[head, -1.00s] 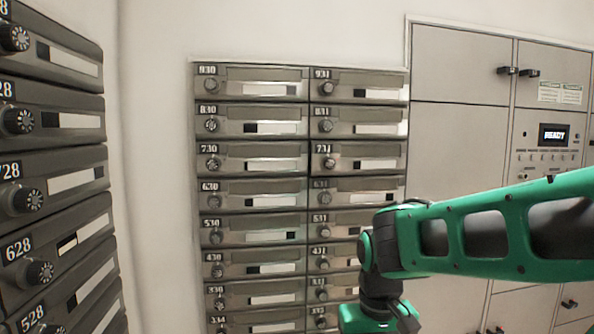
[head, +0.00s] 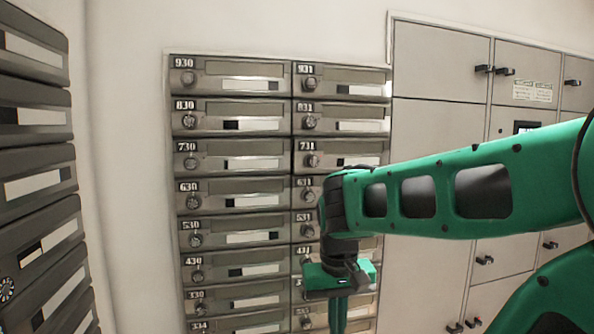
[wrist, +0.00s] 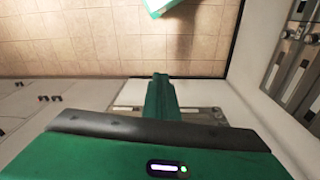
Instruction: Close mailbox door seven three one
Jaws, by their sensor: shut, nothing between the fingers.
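Mailbox door 731 (head: 340,153) is a grey-brown door with a round knob, a dark strip and a white label. It is in the right column of the mailbox bank in the head view. It looks flush with its neighbours, and I see no gap. My arm covers part of the doors just below it. My gripper (head: 338,316) hangs pointing down, well below door 731 and in front of the lower right doors. Its tips run off the bottom edge. In the wrist view my gripper's fingers (wrist: 160,84) are together and empty.
Door 730 (head: 235,155) is left of 731, and door 831 (head: 341,118) is above it. Another mailbox bank (head: 36,150) stands close on the left. Large grey lockers (head: 440,60) fill the right. The wrist view shows open tiled floor (wrist: 95,45).

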